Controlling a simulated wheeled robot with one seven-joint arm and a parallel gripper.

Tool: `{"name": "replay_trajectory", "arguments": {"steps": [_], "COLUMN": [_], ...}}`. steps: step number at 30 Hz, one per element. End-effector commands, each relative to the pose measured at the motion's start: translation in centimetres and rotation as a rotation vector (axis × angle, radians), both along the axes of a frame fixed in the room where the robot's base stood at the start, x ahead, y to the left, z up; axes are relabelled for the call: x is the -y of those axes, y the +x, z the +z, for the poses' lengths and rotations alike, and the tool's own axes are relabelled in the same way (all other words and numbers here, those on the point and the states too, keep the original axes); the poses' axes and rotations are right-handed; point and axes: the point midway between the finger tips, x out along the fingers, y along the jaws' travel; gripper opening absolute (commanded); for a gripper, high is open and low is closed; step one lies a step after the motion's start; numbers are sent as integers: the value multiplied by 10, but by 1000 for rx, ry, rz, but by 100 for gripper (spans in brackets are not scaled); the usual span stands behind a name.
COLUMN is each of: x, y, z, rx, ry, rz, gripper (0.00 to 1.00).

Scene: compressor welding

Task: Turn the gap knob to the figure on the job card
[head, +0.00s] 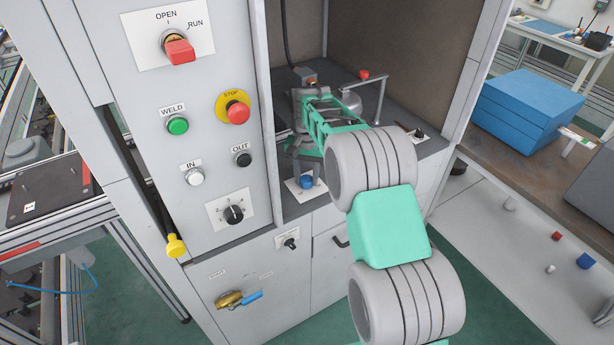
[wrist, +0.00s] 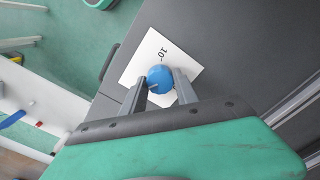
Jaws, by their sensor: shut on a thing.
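The blue gap knob (wrist: 159,77) sits on a white dial plate (wrist: 150,55) with the figure 10 and a tick beside it. A pale mark shows on the knob; its exact setting is hard to read. My gripper (wrist: 161,90) has one finger on each side of the knob and is shut on it. In the head view the blue knob (head: 306,181) is low in the open bay, below my arm, and my gripper is mostly hidden there. No job card with a readable figure shows.
The grey panel left of the bay carries a black rotary knob (head: 234,212), a red stop button (head: 237,112) and a green weld button (head: 177,125). A red-tipped clamp lever (head: 364,75) stands inside the bay. A blue box (head: 530,110) is on the right bench.

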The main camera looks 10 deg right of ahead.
Motion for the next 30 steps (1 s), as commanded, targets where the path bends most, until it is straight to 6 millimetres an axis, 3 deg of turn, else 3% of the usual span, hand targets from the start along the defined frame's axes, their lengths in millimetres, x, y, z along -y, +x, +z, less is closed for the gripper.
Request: {"name": "replay_trajectory", "arguments": {"steps": [1, 2, 9, 19, 30], "x": [0, 0, 0, 0, 0], "y": [1, 1, 1, 1, 1], "z": [1, 1, 1, 6, 72], "rx": [4, 4, 2, 3, 4], "ry": [-1, -1, 0, 0, 0], "rz": [-2, -1, 0, 0, 0], "gripper": [0, 36, 56, 57, 57]}}
